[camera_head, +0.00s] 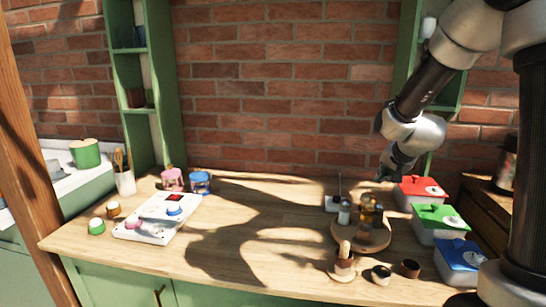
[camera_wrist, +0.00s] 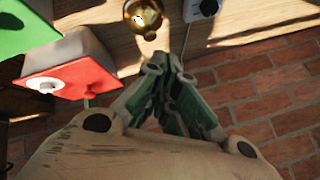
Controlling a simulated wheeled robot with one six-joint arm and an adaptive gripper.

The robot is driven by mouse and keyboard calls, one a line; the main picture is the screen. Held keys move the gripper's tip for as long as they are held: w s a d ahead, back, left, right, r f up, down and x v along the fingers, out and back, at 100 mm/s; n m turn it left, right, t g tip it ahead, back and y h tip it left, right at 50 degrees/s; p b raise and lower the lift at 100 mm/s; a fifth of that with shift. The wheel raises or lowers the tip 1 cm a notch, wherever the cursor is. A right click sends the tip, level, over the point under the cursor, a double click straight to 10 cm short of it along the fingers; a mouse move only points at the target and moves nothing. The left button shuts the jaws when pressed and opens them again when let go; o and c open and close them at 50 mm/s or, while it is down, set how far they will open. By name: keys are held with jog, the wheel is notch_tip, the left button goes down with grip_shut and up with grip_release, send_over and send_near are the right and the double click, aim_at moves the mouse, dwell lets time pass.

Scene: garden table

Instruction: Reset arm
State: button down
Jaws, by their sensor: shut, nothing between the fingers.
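My gripper (camera_wrist: 178,65) shows in the wrist view with its fingers together and nothing between them. In the head view my arm comes in from the upper right, and my gripper (camera_head: 388,174) hangs above the back right part of the wooden table (camera_head: 270,225), partly dark and hard to make out. It is close to the red-lidded box (camera_head: 422,189) and behind the round wooden stand (camera_head: 343,238) with bottles on it. In the wrist view the red-lidded box (camera_wrist: 70,80) is left of my fingers and a gold-coloured item (camera_wrist: 147,18) is above them.
Green-lidded (camera_head: 440,217) and blue-lidded (camera_head: 461,254) boxes line the right side. Small cups (camera_head: 381,275) stand at the front right. A white panel with coloured knobs (camera_head: 150,226) sits at left. The table's middle is clear. A brick wall (camera_head: 290,90) and green shelves (camera_head: 158,80) stand behind.

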jog(key=s+r+n+g, duration=0.1)
jog(key=s+r+n, duration=0.1)
jog(key=s, duration=0.9)
jog(key=s+r+n+g, duration=0.1)
jog(key=s+r+n, duration=0.2)
jog(key=s, duration=0.8)
jog(key=s+r+n+g, duration=0.1)
jog(key=s+r, duration=0.3)
jog(key=s, duration=0.7)
jog(key=shift+s+a+r+n+g, duration=0.15)
jog(key=shift+a+r+n+g, duration=0.2)
jog(key=shift+n, duration=0.55)
jog(key=shift+d+f, duration=0.1)
